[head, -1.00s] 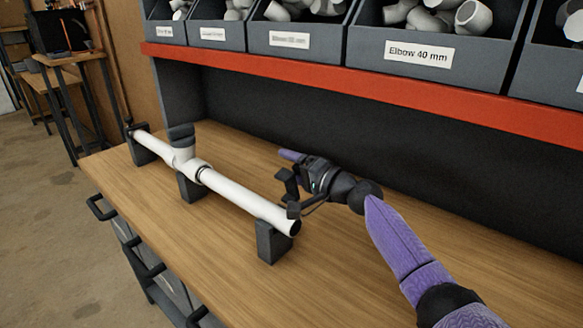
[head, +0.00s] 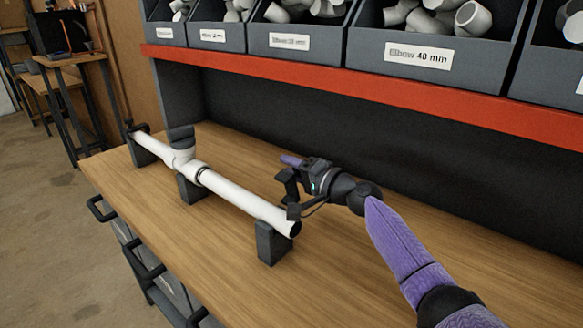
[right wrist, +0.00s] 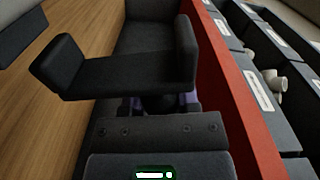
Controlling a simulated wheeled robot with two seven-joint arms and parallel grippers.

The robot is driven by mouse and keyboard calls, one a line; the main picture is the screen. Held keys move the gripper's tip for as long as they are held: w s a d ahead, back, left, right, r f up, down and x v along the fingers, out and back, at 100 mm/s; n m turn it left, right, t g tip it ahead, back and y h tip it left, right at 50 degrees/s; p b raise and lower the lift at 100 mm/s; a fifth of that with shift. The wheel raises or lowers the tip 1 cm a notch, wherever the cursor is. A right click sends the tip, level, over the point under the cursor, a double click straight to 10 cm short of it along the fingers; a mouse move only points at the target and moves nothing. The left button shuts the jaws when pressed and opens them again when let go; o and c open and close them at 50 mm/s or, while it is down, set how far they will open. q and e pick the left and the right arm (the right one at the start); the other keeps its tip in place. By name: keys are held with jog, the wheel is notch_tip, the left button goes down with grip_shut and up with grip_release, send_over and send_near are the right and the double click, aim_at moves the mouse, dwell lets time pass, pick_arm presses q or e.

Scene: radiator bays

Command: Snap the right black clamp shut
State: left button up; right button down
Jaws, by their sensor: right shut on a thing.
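A white pipe (head: 240,199) lies across black block supports on the bench. The right black support (head: 272,242) holds it near its open right end. My right gripper (head: 300,178) is just right of and behind that end, shut on a black U-shaped clamp piece (head: 285,182). In the right wrist view the black clamp piece (right wrist: 120,75) spans the picture with its two ends raised. The purple finger parts are mostly hidden behind it. One end of the piece shows close to the pipe end; I cannot tell whether they touch. My left gripper is not in view.
A middle support (head: 190,187) and a left support (head: 143,150) also carry the pipe. A tee with a black cap (head: 181,138) rises from it. Grey bins of fittings stand above a red shelf edge (head: 400,90). The bench front (head: 190,270) is clear.

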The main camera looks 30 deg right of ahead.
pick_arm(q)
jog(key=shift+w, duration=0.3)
pick_arm(e)
jog(key=shift+f, duration=0.1)
dwell(0.3)
